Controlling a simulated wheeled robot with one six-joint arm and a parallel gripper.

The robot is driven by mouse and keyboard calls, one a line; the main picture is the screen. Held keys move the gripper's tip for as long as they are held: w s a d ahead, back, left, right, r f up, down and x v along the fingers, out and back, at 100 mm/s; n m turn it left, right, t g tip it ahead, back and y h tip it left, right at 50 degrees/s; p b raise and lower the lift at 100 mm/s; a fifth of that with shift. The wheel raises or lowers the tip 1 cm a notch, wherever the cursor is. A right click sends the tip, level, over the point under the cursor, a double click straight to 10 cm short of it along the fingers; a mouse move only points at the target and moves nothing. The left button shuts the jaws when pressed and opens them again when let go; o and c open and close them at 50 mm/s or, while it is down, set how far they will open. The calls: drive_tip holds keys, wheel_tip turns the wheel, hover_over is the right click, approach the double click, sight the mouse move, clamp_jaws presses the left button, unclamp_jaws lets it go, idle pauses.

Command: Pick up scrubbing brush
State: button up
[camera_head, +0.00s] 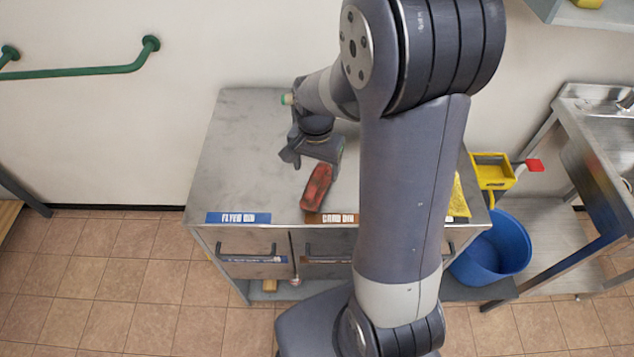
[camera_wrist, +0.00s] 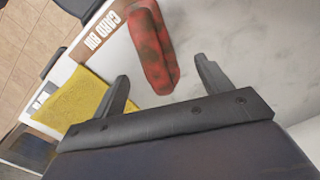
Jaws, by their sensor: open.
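The scrubbing brush appears to be the long red, dark-mottled object (camera_head: 317,188) lying on the grey metal cabinet top, near its front edge by the brown "CARD BIN" label. My gripper (camera_head: 312,162) is open and empty, just behind the red object in the head view. In the wrist view my gripper's two fingers (camera_wrist: 161,72) are spread apart, with the object's near end ahead of and between them.
The cabinet top (camera_head: 238,130) is clear on the left. A yellow cloth-like item (camera_head: 459,197) lies at its right, partly hidden by my arm; it also shows in the wrist view (camera_wrist: 80,100). A blue bucket (camera_head: 500,248) and a metal sink (camera_head: 606,106) stand to the right.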

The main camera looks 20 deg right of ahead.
drive_tip(key=shift+s+f, duration=0.2)
drive_tip(key=shift+f, duration=0.25)
drive_tip(key=shift+d+f+p, duration=0.1)
drive_tip(key=shift+f+p, duration=0.3)
drive_tip(key=shift+f, duration=1.7)
drive_tip(key=shift+c, duration=0.4)
drive_tip(key=c, duration=1)
